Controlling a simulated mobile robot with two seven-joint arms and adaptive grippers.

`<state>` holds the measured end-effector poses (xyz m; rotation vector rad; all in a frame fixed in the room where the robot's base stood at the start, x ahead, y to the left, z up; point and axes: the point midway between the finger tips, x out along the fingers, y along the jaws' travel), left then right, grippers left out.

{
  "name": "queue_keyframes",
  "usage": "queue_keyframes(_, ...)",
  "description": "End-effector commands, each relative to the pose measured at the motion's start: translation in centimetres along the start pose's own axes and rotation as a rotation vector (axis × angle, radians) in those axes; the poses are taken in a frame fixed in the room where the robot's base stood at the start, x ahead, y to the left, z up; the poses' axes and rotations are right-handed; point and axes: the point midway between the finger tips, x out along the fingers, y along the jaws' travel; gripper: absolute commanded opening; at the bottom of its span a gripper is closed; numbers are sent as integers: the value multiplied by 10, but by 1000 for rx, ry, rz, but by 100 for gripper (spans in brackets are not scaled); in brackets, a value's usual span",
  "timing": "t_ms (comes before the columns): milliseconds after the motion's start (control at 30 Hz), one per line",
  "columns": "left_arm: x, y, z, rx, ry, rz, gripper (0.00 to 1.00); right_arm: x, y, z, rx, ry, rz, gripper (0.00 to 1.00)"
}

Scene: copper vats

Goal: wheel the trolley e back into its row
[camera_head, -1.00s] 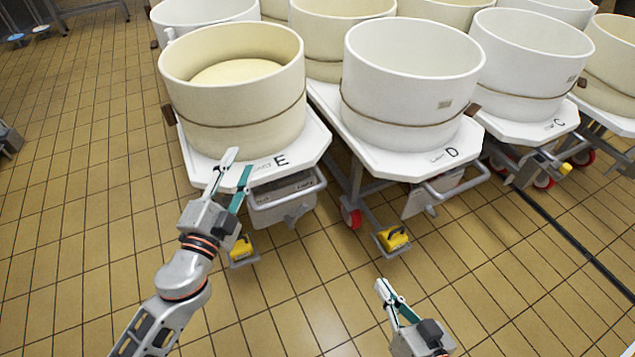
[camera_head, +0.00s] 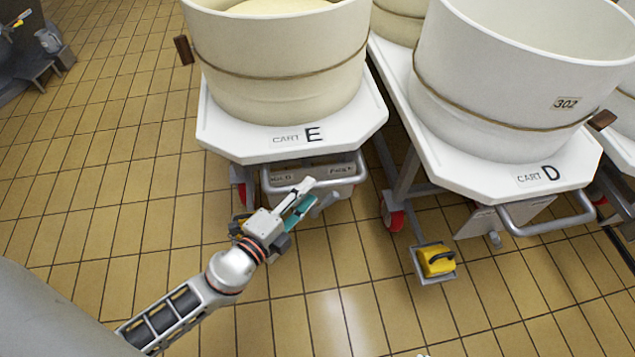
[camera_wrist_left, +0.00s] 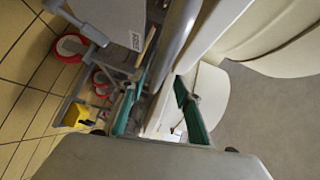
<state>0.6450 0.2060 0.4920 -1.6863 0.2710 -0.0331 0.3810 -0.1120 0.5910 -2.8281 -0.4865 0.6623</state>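Trolley E (camera_head: 228,148) stands at the left front, a white deck lettered "CART E" carrying a cream vat (camera_head: 285,95). Its grey tube handle (camera_head: 345,182) is under the deck's front edge. My left gripper (camera_head: 309,192) is at this handle, with its fingers pointing toward the trolley. In the left wrist view the teal-padded fingers (camera_wrist_left: 160,108) are apart, and a grey tube (camera_wrist_left: 180,38) runs down close to the left finger. I cannot tell whether they touch. Only a tiny tip of my right gripper (camera_head: 424,355) shows at the bottom edge.
Trolley D (camera_head: 500,180) stands to the right of E, with a narrow gap between. A red wheel (camera_head: 392,216) and a yellow pedal block (camera_head: 436,260) are under it. Tiled floor is clear to the left and in front. Grey equipment (camera_head: 50,60) stands at the far left.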

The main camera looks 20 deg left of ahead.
Motion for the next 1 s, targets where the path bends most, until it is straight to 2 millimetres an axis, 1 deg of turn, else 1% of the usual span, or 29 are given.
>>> queue_keyframes(33,10,-4,0,1,1,-6,33,0,1,-3,-17,3,2,0)
queue_keyframes(100,21,-4,-1,0,1,-5,33,-1,4,-4,-36,1,6,0)
queue_keyframes(300,39,0,0,-1,0,0,33,-1,7,-4,-56,-5,11,0)
queue_keyframes(400,43,1,0,-1,0,1,33,-1,8,-3,-59,-6,12,0)
queue_keyframes(633,43,2,0,-1,0,3,33,-1,8,-3,-60,-6,13,0)
queue_keyframes(667,43,2,0,-1,0,3,30,-1,8,-3,-60,-7,13,0)
queue_keyframes(700,43,2,0,-1,0,2,20,-1,8,-3,-60,-7,13,0)
queue_keyframes(767,43,2,0,-1,0,2,4,-1,8,-3,-60,-7,13,0)
queue_keyframes(800,43,2,0,-1,0,2,0,-1,8,-3,-60,-7,13,0)
queue_keyframes(1000,43,2,0,-2,0,3,0,-1,8,-3,-59,-7,12,0)
